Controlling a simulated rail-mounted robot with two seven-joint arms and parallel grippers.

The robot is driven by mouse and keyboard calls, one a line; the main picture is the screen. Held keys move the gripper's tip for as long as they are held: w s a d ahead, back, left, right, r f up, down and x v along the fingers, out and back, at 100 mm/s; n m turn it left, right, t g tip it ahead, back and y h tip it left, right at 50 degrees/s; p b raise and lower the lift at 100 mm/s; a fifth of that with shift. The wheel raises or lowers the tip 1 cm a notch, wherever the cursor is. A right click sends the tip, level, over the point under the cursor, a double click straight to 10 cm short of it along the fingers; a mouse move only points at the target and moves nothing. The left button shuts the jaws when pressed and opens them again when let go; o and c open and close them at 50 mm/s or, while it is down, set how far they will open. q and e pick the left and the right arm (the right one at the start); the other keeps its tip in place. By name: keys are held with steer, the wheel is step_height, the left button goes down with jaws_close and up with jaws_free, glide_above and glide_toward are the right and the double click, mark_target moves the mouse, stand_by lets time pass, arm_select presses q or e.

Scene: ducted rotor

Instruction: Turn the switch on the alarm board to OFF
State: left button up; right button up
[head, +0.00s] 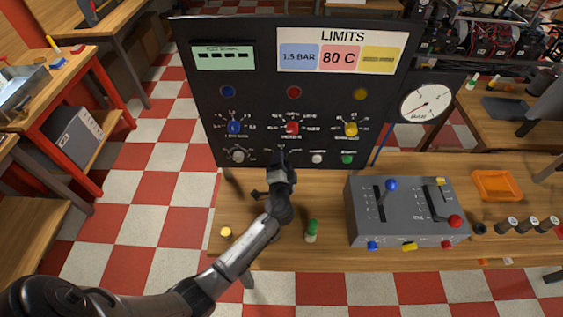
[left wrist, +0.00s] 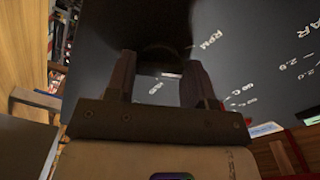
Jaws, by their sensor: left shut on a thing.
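The black alarm board (head: 262,105) stands upright at the back of the wooden bench. It carries a LIMITS sign, a green display, lamps, and blue, red and yellow knobs. My left gripper (head: 282,158) is at the board's lower middle, below the red knob (head: 292,128). In the left wrist view, my left gripper (left wrist: 160,78) has its two fingers on either side of a dark round knob (left wrist: 163,57) on the board face and is shut on it. The gripper hides most of this switch in the head view, and its pointer setting cannot be read. My right gripper is not in view.
A grey control box (head: 408,212) with levers stands on the bench to the right. A green-topped peg (head: 311,230) and a yellow disc (head: 225,232) are near my left arm. A gauge (head: 426,102) and an orange tray (head: 497,185) are further right.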

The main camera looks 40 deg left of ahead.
arm_select(q)
steer(key=m+p, duration=0.1)
steer(key=m, duration=0.3)
steer(key=shift+m, duration=0.4)
stand_by(0.4)
steer(key=o, duration=0.9)
steer(key=shift+b+v, duration=0.4)
steer(key=shift+v, duration=6.55)
